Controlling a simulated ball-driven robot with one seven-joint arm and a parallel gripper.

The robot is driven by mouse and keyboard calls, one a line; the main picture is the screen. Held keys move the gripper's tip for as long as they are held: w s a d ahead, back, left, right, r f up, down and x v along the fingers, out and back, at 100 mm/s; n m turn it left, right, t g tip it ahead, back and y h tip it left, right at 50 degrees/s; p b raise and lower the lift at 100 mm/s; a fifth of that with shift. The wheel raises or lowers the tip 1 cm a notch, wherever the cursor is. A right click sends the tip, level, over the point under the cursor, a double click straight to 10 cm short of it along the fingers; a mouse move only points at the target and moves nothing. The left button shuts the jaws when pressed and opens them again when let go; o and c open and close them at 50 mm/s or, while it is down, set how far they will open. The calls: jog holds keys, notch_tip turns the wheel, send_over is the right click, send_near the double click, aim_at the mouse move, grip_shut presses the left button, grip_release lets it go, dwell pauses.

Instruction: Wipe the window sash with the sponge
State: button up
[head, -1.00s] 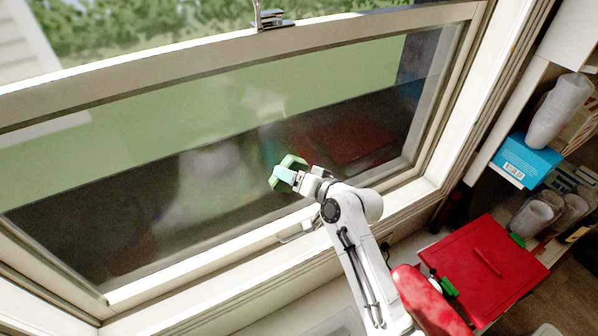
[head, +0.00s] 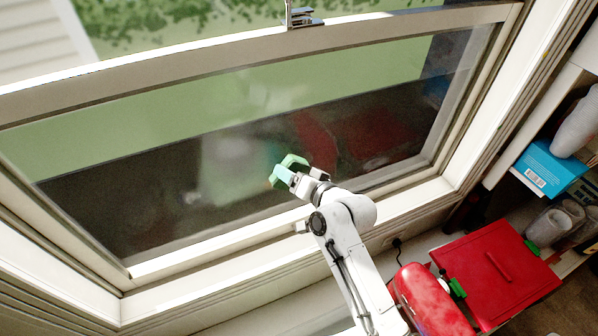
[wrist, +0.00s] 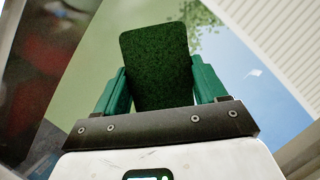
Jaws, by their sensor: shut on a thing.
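The window sash (head: 200,238) has a pale frame around a dark, reflecting glass pane (head: 130,190) in the head view. My gripper (head: 288,170) is in front of the lower middle-right part of the pane. I cannot tell whether the sponge touches the glass.
A metal latch (head: 300,17) sits on the top rail. The left side before the pane is clear.

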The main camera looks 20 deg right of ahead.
jog(key=shift+s, duration=0.1)
jog(key=shift+s+p, duration=1.05)
jog(key=shift+s, duration=1.85)
jog(key=s, duration=0.3)
jog(key=shift+p, duration=0.4)
